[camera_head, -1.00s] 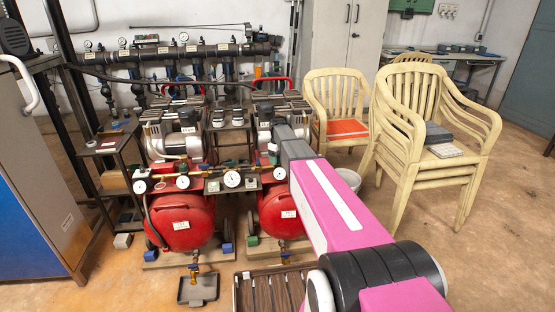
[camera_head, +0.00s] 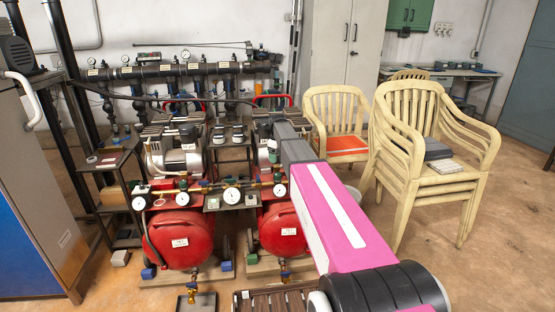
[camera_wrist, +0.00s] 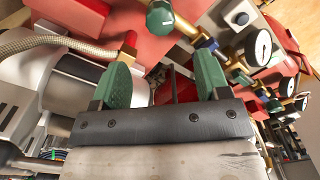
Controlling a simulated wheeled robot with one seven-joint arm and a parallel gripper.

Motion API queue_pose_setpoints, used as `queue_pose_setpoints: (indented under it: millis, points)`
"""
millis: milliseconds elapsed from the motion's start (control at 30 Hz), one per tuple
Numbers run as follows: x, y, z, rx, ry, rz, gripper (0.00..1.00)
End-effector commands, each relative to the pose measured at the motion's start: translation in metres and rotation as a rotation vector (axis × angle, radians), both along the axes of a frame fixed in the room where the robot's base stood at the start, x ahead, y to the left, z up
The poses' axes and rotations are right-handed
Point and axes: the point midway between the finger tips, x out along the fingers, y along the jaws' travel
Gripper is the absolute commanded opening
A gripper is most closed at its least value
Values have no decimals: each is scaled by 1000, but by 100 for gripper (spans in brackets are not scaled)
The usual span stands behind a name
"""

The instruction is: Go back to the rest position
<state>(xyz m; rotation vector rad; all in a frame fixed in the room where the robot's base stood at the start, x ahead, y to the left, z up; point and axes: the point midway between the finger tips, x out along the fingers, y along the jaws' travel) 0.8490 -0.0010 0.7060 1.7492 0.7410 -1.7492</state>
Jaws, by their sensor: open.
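My gripper (camera_wrist: 163,78) shows in the wrist view with two green fingers standing well apart. It is open, and nothing is held between the fingers. A green round knob (camera_wrist: 160,17) with a white mark lies beyond the fingertips, apart from them. In the head view my pink arm reaches forward toward the compressors, and the gripper itself is hidden there behind the arm's far end. The irrigation manifold (camera_head: 160,73) is a dark pipe with several gauges along the back wall.
Two red compressor tanks (camera_head: 182,240) stand on wooden bases. Stacked cream chairs (camera_head: 410,165) stand at the right, a blue and grey cabinet (camera_head: 45,235) at the left. The floor at far right is clear.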

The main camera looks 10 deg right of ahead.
Motion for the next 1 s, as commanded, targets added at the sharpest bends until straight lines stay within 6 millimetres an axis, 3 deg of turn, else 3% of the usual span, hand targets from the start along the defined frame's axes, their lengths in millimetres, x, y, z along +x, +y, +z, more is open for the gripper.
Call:
queue_pose_setpoints:
  millis: [167,267,367,600,800,900,1000]
  points:
    - [-5,0,-2,0,0,-6,69]
    - [-28,0,-14,0,3,-44,69]
    - [-72,0,-36,0,3,-125,69]
    - [-209,0,-93,-1,2,-411,69]
    - [-313,1,-120,1,-2,-640,69]
    - [-347,1,-127,2,-4,-723,69]
    - [-367,1,-131,2,-4,-775,69]
